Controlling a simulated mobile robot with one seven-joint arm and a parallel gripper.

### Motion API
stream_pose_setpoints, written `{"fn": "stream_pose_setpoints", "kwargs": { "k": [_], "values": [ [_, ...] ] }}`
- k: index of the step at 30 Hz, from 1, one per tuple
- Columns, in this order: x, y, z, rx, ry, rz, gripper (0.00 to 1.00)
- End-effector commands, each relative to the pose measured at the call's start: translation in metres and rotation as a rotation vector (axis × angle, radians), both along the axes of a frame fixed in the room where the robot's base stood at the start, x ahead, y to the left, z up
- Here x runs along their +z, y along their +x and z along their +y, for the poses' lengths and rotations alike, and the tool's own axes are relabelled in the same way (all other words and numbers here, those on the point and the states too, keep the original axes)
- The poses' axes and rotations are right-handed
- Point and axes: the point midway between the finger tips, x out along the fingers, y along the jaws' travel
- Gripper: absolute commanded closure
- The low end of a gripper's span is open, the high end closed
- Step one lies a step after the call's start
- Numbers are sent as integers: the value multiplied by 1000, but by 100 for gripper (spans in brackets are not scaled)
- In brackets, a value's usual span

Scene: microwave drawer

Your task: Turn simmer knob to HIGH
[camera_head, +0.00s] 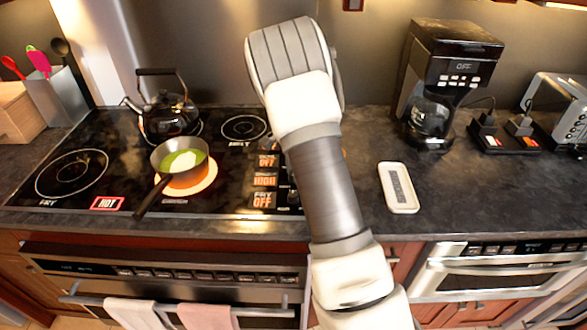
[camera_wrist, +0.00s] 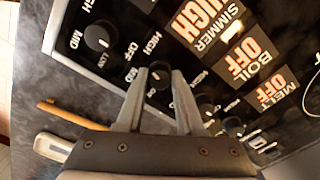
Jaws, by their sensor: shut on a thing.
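The simmer knob (camera_wrist: 158,78) is a small black round knob with a pale pointer mark. It stands in a row of knobs on the black cooktop panel. In the wrist view my gripper (camera_wrist: 159,74) has one finger on each side of it and is shut on it. The SIMMER sign (camera_wrist: 210,22) across from it reads HIGH in orange. In the head view the HIGH sign (camera_head: 265,180) lies between signs reading OFF. My arm hides the gripper and most of the knobs in that view.
Other knobs (camera_wrist: 97,36) stand on either side of the held one. A pan of green food (camera_head: 183,160) sits on a glowing burner, its handle toward the front. A kettle (camera_head: 168,112) stands behind. A white tray (camera_head: 398,205) lies right of my arm, before a coffee maker (camera_head: 450,70).

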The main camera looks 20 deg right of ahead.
Motion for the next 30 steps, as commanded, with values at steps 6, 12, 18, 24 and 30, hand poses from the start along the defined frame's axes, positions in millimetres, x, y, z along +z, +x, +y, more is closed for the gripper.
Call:
{"fn": "stream_pose_setpoints", "kwargs": {
  "k": [6,12,18,24,30],
  "values": [
    [2,1,0,-153,-2,-3,100],
    [2,1,0,-250,-2,-3,100],
    [2,1,0,-298,-2,-4,100],
    [1,1,0,-313,0,-5,100],
    [1,1,0,-314,0,-5,100]
  ]
}}
